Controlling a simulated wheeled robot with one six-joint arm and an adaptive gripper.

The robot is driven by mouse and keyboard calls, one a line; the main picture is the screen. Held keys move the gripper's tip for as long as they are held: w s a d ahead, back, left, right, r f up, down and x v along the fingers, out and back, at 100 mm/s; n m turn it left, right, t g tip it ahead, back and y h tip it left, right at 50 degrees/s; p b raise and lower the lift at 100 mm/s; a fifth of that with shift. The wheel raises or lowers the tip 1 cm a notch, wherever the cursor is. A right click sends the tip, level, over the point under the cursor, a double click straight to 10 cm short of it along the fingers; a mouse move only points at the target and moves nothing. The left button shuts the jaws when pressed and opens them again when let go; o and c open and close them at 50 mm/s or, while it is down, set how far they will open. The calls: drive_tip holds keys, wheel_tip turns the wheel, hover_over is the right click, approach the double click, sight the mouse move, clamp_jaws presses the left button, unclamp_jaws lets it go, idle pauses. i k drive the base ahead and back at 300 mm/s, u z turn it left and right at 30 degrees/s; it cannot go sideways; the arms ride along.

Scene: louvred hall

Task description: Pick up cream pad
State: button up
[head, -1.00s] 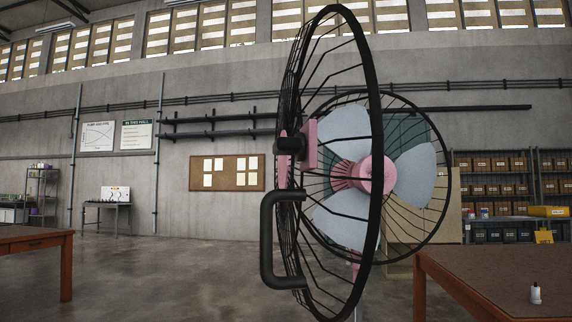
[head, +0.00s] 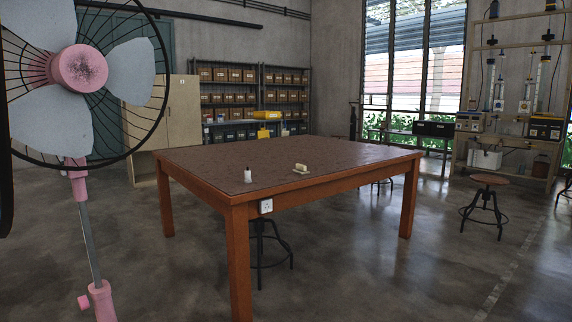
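A small cream pad (head: 300,168) lies near the front edge of a brown-topped wooden table (head: 330,151), right of the table's middle in the head view. It looks like a small block with a paler piece; finer detail is too small to tell. My gripper is not in view.
A pink standing fan (head: 80,72) with a black wire cage stands close at the left. Stools (head: 485,205) stand at the right and under the table. Shelves with boxes (head: 228,98) line the back wall.

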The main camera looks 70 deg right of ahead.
sight(300, 169)
drive_tip(key=z, duration=1.75)
drive_tip(key=k, duration=0.45)
drive_tip(key=z, duration=0.55)
drive_tip(key=i, duration=2.9)
drive_tip(key=z, duration=0.65)
